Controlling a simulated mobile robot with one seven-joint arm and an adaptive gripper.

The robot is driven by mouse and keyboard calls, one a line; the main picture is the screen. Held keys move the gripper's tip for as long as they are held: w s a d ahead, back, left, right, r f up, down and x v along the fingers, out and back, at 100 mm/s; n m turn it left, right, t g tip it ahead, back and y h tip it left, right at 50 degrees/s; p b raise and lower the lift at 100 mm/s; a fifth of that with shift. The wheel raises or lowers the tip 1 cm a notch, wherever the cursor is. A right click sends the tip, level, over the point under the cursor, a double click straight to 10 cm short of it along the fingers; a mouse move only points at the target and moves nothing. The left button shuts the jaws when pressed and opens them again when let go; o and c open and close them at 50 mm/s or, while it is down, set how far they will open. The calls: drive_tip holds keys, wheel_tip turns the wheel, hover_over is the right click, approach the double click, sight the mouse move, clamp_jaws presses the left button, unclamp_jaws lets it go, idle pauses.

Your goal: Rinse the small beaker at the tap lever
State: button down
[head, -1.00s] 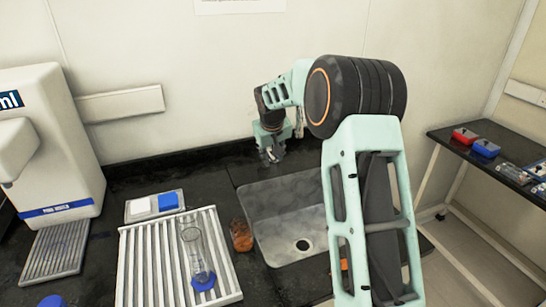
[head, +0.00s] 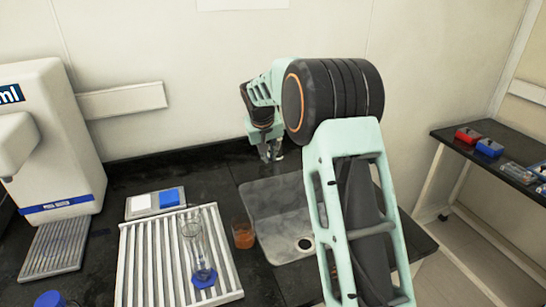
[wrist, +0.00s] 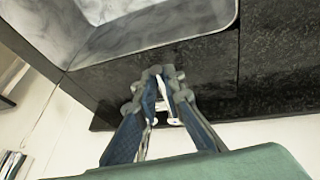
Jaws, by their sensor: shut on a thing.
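The small beaker (head: 243,233) holds orange-brown liquid and stands upright on the dark counter, between the slatted rack and the sink (head: 262,212). My gripper (head: 270,155) is away from it, low over the counter behind the sink's back edge. In the wrist view my gripper (wrist: 163,78) has its fingers close together on a thin, bright metal piece (wrist: 164,93), which looks like the tap lever. The fingers hide most of it, so its shape and position are unclear. No running water is visible.
A slatted rack (head: 150,262) holds a tall clear glass cylinder with a blue base (head: 203,278). A small scale-like tray with a blue block (head: 169,196) lies behind it. A white dispenser (head: 55,150) stands left. A side table (head: 500,150) holds red and blue boxes.

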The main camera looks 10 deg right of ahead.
drive_tip(key=shift+a, duration=0.1)
drive_tip(key=c, duration=2)
unclamp_jaws()
drive_tip(key=shift+r, duration=0.1)
drive_tip(key=v, duration=1.1)
drive_tip(key=shift+s+a+r, duration=0.1)
drive_tip(key=shift+s+r, duration=0.1)
drive_tip(key=shift+r, duration=0.15)
drive_tip(key=shift+r, duration=0.1)
